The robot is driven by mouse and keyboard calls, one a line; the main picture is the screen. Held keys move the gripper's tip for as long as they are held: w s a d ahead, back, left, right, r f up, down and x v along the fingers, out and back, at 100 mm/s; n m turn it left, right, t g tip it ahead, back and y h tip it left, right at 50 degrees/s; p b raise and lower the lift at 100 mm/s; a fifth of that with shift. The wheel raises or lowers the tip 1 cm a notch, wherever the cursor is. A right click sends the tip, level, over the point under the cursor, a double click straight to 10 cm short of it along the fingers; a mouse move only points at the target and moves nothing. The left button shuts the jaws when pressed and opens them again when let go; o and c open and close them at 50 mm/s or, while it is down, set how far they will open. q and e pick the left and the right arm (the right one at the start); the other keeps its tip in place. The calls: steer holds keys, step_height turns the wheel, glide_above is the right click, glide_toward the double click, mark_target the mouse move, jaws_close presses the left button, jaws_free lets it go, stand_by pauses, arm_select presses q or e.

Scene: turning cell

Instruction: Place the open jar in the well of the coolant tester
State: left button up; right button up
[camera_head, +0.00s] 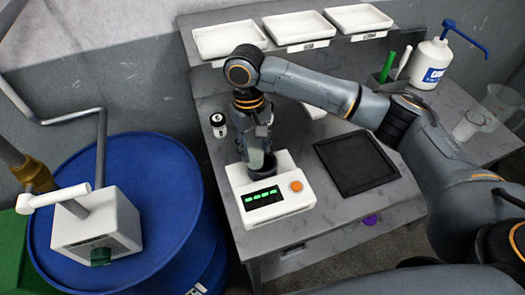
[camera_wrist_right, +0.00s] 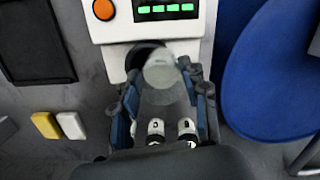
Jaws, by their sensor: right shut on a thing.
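The coolant tester (camera_head: 283,205) is a white box with a lit green display and an orange button on the bench. It also shows at the top of the right wrist view (camera_wrist_right: 112,32). Its dark round well (camera_wrist_right: 138,52) is partly covered by the jar. My right gripper (camera_head: 257,143) points down at the well. In the right wrist view my right gripper (camera_wrist_right: 163,92) is shut on the clear open jar (camera_wrist_right: 160,75), which overlaps the well's edge. I cannot tell whether the jar's base is inside the well. My left gripper is not in view.
Small white bottles with black caps (camera_wrist_right: 155,130) stand close to the gripper. A black tray (camera_head: 356,163) lies right of the tester. White trays (camera_head: 229,39) line the back shelf. A blue drum (camera_head: 165,180) stands left of the bench. A pump bottle (camera_head: 430,64) and clear jugs (camera_head: 500,102) are at right.

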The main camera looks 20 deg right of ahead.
mark_target(262, 170)
steer(key=d+f, duration=0.1)
steer(key=f, duration=0.1)
steer(key=w+f+p, duration=0.1)
steer(key=f, duration=0.1)
steer(key=w+d+f+p, duration=0.1)
steer(key=f, duration=0.1)
steer(key=shift+w+d+f, duration=0.1)
steer(key=shift+d+f, duration=0.2)
steer(key=shift+d, duration=0.05)
steer(key=shift+f, duration=0.25)
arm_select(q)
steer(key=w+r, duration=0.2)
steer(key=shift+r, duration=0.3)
arm_select(e)
steer(key=shift+a, duration=0.1)
steer(key=o, duration=1.1)
steer(key=shift+f, duration=0.15)
steer(key=shift+o, duration=0.2)
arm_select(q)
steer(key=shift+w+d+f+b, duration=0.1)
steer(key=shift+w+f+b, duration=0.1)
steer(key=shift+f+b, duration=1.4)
arm_select(e)
step_height(262, 170, up, 12)
steer(key=w, duration=0.1)
steer(key=shift+w+a, duration=0.15)
